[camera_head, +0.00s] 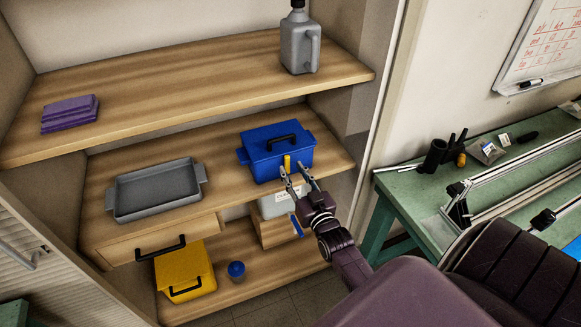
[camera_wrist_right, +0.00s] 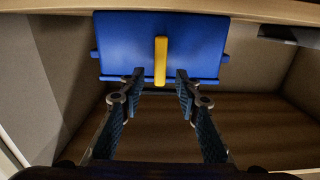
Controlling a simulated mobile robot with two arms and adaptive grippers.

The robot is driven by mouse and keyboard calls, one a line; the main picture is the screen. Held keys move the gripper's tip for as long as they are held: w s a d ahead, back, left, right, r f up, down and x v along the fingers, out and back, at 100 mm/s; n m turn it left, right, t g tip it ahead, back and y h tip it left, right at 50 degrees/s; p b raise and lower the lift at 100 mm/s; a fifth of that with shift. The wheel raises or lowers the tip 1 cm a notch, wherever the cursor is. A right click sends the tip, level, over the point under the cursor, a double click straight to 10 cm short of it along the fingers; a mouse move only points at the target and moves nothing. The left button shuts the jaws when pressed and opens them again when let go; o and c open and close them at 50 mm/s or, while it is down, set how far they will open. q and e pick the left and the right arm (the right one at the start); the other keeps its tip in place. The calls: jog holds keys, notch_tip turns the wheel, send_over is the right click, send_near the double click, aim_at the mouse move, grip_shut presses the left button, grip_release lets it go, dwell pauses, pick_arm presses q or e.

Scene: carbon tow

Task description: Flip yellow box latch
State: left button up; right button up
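The blue box (camera_head: 262,150) with a black top handle stands on the middle shelf at the right. A yellow latch (camera_head: 287,163) sits upright on its front face. In the right wrist view the latch (camera_wrist_right: 160,61) is a vertical yellow bar in the middle of the blue front (camera_wrist_right: 198,48). My right gripper (camera_head: 299,171) is open and empty just in front of the box. In the wrist view its two fingertips (camera_wrist_right: 159,76) lie either side of the latch's lower end, with gaps; contact cannot be told. My left gripper is not in view.
A grey tray (camera_head: 155,207) stands on the middle shelf to the left. An open drawer (camera_head: 158,238) juts out below it. A green workbench (camera_head: 408,193) stands at the right.

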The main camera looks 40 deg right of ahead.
jog(key=v, duration=0.9)
jog(key=shift+s, duration=0.15)
jog(key=shift+a, duration=0.1)
dwell(0.3)
jog(key=s+a+f+n+g+y, duration=0.1)
jog(key=s+a+f+g, duration=0.2)
jog(key=f, duration=0.7)
jog(key=s+a+f+g+y, duration=0.15)
jog(key=s+a+f, duration=0.25)
jog(key=f, duration=0.6)
jog(key=s+a+f+n+g+y, duration=0.1)
jog(key=s+a+f+g, duration=0.2)
jog(key=f, duration=0.7)
jog(key=s+a+f+n+g, duration=0.1)
jog(key=s+f+g, duration=0.2)
jog(key=s, duration=0.7)
jog(key=s+a+f+n+g, duration=0.1)
jog(key=s+f+g, duration=0.2)
jog(key=s+f, duration=0.5)
jog(key=s+a+f+n+g, duration=0.1)
jog(key=s+a+f+g, duration=0.1)
jog(key=s+f, duration=0.4)
jog(key=s+g, duration=0.1)
jog(key=s, duration=0.4)
jog(key=shift+s+f, duration=0.25)
jog(key=shift+s, duration=0.15)
